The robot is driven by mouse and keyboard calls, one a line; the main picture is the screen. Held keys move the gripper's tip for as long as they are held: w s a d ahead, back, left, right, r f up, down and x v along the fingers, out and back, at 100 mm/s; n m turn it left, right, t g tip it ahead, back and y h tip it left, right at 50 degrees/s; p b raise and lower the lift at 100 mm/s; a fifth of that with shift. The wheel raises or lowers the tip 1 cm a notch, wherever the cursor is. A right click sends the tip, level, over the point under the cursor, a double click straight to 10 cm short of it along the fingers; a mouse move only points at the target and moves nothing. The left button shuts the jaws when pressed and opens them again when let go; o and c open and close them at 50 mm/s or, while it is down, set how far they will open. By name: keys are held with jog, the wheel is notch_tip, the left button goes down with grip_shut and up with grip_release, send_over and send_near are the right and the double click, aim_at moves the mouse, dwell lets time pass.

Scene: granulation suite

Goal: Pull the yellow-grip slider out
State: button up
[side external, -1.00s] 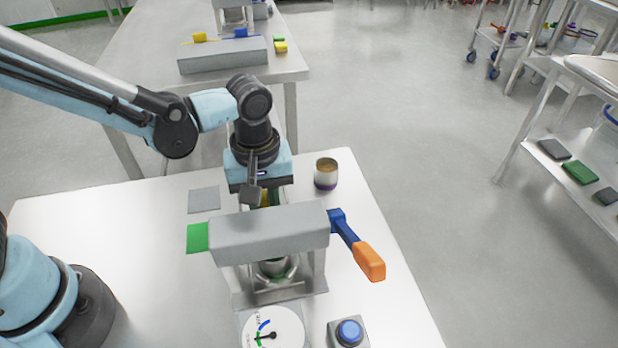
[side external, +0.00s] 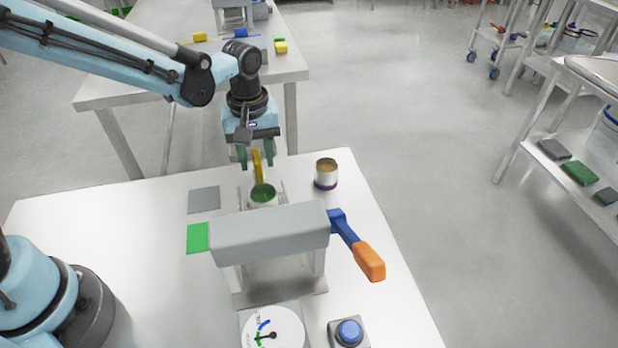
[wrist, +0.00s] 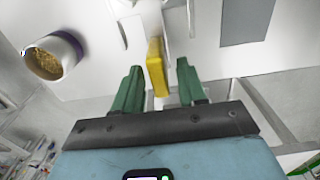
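The yellow grip (side external: 258,167) of the slider stands upright behind the grey press (side external: 268,230). A pale cup with a green top (side external: 262,194) sits on the slider between the grip and the press, outside the press frame. My gripper (side external: 256,158) is open above and around the grip, one green finger on each side. In the wrist view the yellow grip (wrist: 156,66) lies between the open fingers of my gripper (wrist: 159,68), with a visible gap on both sides. The slider's bed is partly hidden by the press head.
A jar of brown granules (side external: 326,175) stands right of the slider. A blue lever with an orange handle (side external: 368,260) sticks out right of the press. A dial (side external: 272,330) and a blue button (side external: 349,332) are in front. A grey plate (side external: 204,200) lies left.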

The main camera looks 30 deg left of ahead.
jog(key=shift+s+d+r, duration=0.1)
jog(key=shift+r, duration=0.3)
notch_tip(320, 180, up, 11)
jog(key=shift+r, duration=0.15)
dwell(0.4)
jog(key=s+a+f+m+t, duration=0.2)
jog(key=s+a+m+t, duration=0.5)
jog(key=s+m, duration=0.2)
jog(key=shift+s, duration=1.1)
